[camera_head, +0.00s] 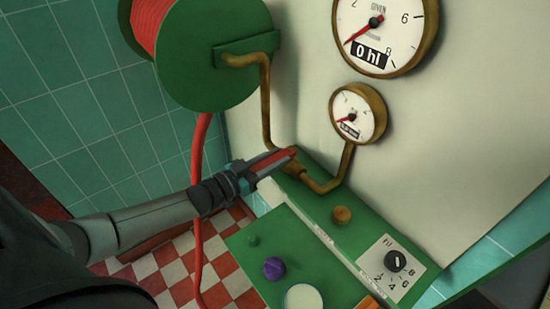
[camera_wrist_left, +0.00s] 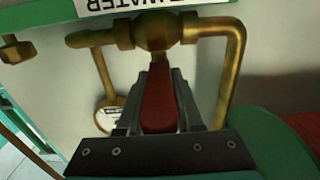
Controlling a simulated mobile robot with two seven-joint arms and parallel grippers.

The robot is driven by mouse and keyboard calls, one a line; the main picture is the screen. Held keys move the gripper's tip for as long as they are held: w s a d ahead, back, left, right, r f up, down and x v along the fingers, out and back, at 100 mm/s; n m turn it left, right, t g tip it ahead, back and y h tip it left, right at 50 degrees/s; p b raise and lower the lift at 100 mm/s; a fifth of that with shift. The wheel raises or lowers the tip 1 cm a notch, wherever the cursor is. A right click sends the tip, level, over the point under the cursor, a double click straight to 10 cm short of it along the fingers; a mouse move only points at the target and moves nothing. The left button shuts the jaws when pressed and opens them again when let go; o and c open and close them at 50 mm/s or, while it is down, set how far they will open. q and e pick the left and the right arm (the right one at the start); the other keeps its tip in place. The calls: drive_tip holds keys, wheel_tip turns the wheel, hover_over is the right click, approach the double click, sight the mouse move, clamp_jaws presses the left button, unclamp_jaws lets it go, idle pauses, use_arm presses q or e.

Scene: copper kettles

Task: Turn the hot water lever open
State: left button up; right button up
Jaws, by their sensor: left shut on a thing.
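The hot water lever (camera_head: 277,161) is red and sticks out from a brass valve on pipes (camera_head: 318,184) at the wall. My left gripper (camera_head: 272,165) comes in from the left and is shut on the lever. In the left wrist view, the red lever (camera_wrist_left: 158,100) lies between the two dark fingers of my left gripper (camera_wrist_left: 157,95), pointing away from the brass valve body (camera_wrist_left: 155,30). A white label (camera_wrist_left: 135,5) reading "WATER" upside down is beside the valve. My fingers cover the lever's sides. My right gripper is not in view.
A green panel (camera_head: 320,215) with knobs and a dial (camera_head: 395,262) lies below the valve. A large gauge (camera_head: 385,20) and a small gauge (camera_head: 358,105) are on the wall. A green hose reel (camera_head: 205,60) hangs above my left gripper, its red hose (camera_head: 198,225) running down.

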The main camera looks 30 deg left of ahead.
use_arm(q)
clamp_jaws()
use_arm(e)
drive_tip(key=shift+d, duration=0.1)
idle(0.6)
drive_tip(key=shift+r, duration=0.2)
